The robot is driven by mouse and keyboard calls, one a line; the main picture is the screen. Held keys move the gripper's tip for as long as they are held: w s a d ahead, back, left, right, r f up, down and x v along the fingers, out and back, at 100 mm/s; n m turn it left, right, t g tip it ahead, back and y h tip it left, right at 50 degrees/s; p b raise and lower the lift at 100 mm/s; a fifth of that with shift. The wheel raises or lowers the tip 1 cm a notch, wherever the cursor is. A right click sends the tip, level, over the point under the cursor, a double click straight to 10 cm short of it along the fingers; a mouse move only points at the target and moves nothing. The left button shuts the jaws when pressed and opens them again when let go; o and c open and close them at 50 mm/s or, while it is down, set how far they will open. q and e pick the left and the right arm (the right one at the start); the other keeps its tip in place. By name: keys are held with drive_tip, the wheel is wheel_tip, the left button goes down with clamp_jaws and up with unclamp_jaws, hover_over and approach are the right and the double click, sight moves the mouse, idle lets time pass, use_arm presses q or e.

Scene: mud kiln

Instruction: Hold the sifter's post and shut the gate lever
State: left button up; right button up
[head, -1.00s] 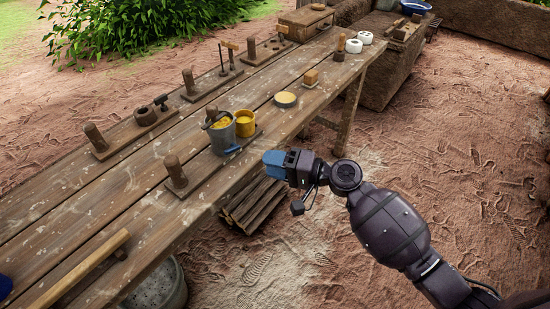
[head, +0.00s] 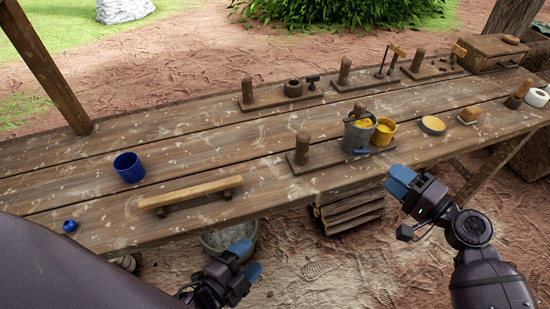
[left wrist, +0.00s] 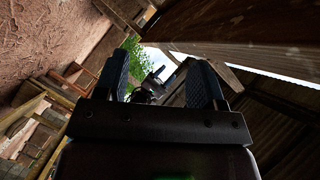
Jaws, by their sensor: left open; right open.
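The likely sifter is a grey bucket-shaped hopper (head: 357,133) with yellow contents, on a board at the table's front edge. An upright wooden post (head: 302,148) stands at the board's left end. A small blue lever (head: 361,151), likely the gate lever, sits low at the hopper's front; its exact position is too small to tell. My left gripper (head: 248,260) is open and empty, low in front of the table, left of the post. Its spread fingers show in the left wrist view (left wrist: 160,82). My right gripper (head: 400,184) is open and empty, right of and nearer than the hopper.
A yellow cup (head: 382,132) stands beside the hopper, with a round yellow-topped disc (head: 432,125) further right. Other boards with posts (head: 247,91) line the back. A wooden bar (head: 190,192) and blue cup (head: 129,167) are at left. Firewood (head: 350,208) lies under the table.

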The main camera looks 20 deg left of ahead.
use_arm(q)
drive_tip(key=w+d+r+m+g+h, duration=0.1)
drive_tip(key=d+r+m+h, duration=0.15)
drive_tip(key=m, duration=0.65)
drive_tip(key=d+r+m+h, duration=0.2)
drive_tip(key=d+m+h, duration=0.2)
drive_tip(key=m, duration=0.5)
drive_tip(key=w+a+r+m+t+y, duration=0.1)
drive_tip(key=w+a+r+m+t, duration=0.35)
drive_tip(key=r+m, duration=0.6)
drive_tip(key=w+a+r+m+t, duration=0.1)
drive_tip(key=w+a+r+m, duration=0.55)
drive_tip(key=r+m, duration=0.45)
drive_tip(key=n+g+y, duration=0.3)
drive_tip(key=n, duration=1.1)
approach(308, 136)
drive_tip(key=shift+w+a+f+m+t, duration=0.15)
drive_tip(key=shift+w+f, duration=0.15)
drive_tip(key=shift+f, duration=0.15)
drive_tip(key=shift+w+a+f+m+t, duration=0.15)
drive_tip(key=shift+w+f, duration=0.1)
drive_tip(key=shift+f, duration=0.2)
drive_tip(key=x, duration=1)
drive_tip(key=shift+w+d, duration=0.2)
drive_tip(key=shift+c, duration=0.4)
clamp_jaws()
